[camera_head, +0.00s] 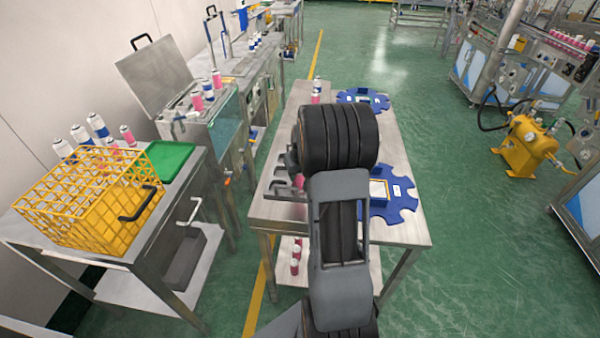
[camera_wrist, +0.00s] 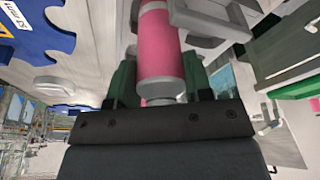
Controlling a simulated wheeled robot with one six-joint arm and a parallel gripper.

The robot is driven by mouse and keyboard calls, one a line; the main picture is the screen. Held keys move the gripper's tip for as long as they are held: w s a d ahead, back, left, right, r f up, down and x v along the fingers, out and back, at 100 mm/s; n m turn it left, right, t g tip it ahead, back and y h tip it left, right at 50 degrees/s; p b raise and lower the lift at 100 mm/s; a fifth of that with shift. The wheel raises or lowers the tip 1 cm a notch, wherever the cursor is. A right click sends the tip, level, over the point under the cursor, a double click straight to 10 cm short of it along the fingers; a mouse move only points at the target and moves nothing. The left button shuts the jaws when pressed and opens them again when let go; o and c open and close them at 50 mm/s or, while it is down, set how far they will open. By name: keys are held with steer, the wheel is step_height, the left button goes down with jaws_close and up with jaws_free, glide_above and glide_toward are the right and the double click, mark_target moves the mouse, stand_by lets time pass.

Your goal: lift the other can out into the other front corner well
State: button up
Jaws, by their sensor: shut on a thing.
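A pink can with a pale end (camera_wrist: 160,45) is between the two fingers of my gripper (camera_wrist: 160,80) in the wrist view, and the gripper is shut on it. In the head view my gripper (camera_head: 290,165) is over the left side of the metal table, mostly hidden by my wrist. A bit of the pink can (camera_head: 298,181) shows below it. A grey metal fixture (camera_wrist: 205,22) is close beside the can; I cannot tell whether they touch.
Blue star wheels (camera_head: 402,205) lie on the metal table (camera_head: 400,232). Another can (camera_head: 316,92) stands at its back. Several cans stand behind the crate, next to a green tray (camera_head: 170,160). An open-lidded metal box (camera_head: 200,115) stands farther back.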

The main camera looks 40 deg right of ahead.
steer(key=shift+f, duration=0.1)
steer(key=o, duration=1.2)
steer(key=b+v, duration=0.1)
steer(key=v, duration=1.2)
steer(key=shift+s+r, duration=0.1)
steer(key=shift+r, duration=0.3)
steer(key=s+a+n, duration=0.1)
steer(key=s+a, duration=0.3)
steer(key=a, duration=0.3)
steer(key=s+a+f+n, duration=0.1)
steer(key=s+a, duration=0.4)
steer(key=a, duration=0.2)
steer(key=s+a+n, duration=0.1)
steer(key=s+a, duration=0.4)
steer(key=a, duration=0.2)
steer(key=shift+s+a+f+t+y, duration=0.1)
steer(key=shift+a+f+t+y, duration=0.2)
steer(key=shift+t+y, duration=0.1)
steer(key=shift+a+r, duration=0.15)
steer(key=shift+a, duration=0.15)
